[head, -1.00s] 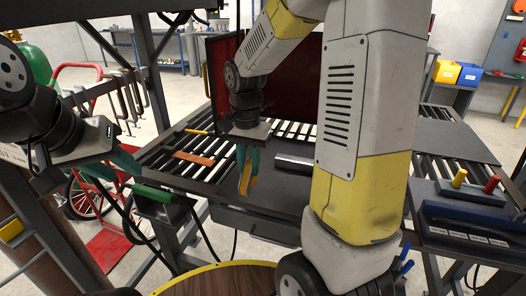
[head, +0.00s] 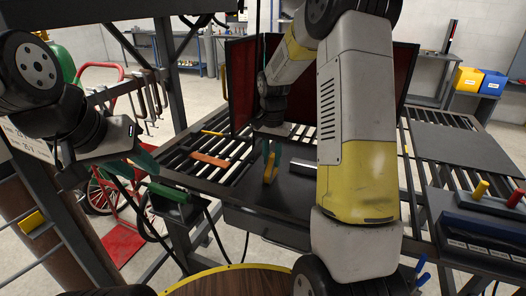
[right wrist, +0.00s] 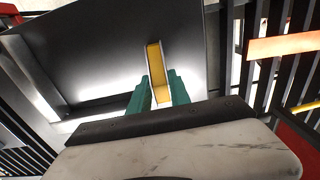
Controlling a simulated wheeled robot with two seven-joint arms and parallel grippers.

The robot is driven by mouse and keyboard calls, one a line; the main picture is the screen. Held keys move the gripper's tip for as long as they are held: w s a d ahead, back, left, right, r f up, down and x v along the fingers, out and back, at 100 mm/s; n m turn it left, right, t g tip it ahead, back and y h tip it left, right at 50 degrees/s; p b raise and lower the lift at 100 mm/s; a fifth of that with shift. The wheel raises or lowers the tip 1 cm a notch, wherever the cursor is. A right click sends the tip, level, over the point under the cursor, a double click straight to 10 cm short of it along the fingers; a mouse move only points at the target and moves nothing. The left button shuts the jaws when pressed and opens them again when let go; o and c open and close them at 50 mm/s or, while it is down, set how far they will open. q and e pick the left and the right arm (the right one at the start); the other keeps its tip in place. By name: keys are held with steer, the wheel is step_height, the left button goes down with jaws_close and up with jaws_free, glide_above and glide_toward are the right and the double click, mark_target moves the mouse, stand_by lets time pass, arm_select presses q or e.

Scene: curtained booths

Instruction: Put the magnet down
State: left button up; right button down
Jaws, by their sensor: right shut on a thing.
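The magnet (head: 268,172) is a yellow piece held upright between the green fingers of my right gripper (head: 271,156). It is over the dark plate (head: 258,203) of the slatted table; I cannot tell whether it touches the plate. In the right wrist view, the magnet (right wrist: 155,62) shows as a yellow bar with pale edges, sticking out past the green fingers (right wrist: 159,92). My left gripper (head: 142,162) is at the left, away from the table top, with teal fingers; its opening is unclear.
An orange bar (head: 210,159) lies on the slats left of the magnet. A pale metal bar (head: 303,166) lies to its right. A dark red screen (head: 241,88) stands behind. A block with yellow and red handles (head: 490,207) is at the right. The plate around the magnet looks clear.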

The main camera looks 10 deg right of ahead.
steer(key=shift+f, duration=0.25)
steer(key=c, duration=1.2)
jaws_free()
step_height(320, 180, up, 12)
steer(key=s+a+r+n+t+y, duration=0.1)
steer(key=s+r+n+t, duration=0.2)
steer(key=s+r, duration=0.65)
steer(key=s+a+f+n+t, duration=0.1)
steer(key=s+n, duration=0.1)
steer(key=s, duration=0.6)
steer(key=s+f+n+t+y, duration=0.1)
steer(key=s+n+t, duration=0.1)
steer(key=s, duration=0.5)
steer(key=shift+s+a+f, duration=0.35)
steer(key=shift+a, duration=0.05)
